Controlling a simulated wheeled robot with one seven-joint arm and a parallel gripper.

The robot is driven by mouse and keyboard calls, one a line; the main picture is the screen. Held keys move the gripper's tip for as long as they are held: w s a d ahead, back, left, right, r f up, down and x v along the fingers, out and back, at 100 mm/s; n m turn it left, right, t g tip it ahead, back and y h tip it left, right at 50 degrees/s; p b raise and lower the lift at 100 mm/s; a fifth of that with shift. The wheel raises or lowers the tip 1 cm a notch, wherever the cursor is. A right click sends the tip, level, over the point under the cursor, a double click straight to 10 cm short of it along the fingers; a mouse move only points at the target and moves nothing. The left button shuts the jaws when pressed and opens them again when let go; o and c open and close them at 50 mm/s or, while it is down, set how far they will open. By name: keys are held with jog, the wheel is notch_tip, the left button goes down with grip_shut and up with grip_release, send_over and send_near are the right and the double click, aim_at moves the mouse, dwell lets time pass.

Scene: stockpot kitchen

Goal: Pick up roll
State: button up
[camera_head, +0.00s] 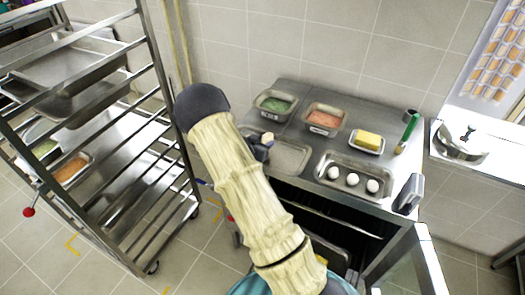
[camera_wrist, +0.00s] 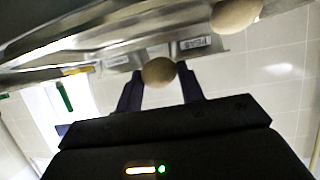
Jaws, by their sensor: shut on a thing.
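A beige, rounded roll (camera_wrist: 159,72) sits between the two dark fingertips of my gripper (camera_wrist: 160,76) in the wrist view. The fingers are shut on it from both sides. In the head view my gripper (camera_head: 262,145) is at the left end of the steel counter, beside a shallow, empty-looking tray (camera_head: 290,156). My arm hides part of that area, and only a small pale bit of the roll shows there. A second beige, rounded thing (camera_wrist: 236,14) lies near the top edge of the wrist view, apart from my fingers.
Pans of green (camera_head: 276,104) and reddish food (camera_head: 324,119) stand behind on the counter. A butter dish (camera_head: 367,141), a green-topped bottle (camera_head: 409,125) and a tray with three white eggs (camera_head: 341,189) are to the right. A tall metal rack (camera_head: 150,140) stands left.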

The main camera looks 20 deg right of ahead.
notch_tip(320, 180, up, 6)
jog(key=shift+f, duration=0.25)
dwell(0.7)
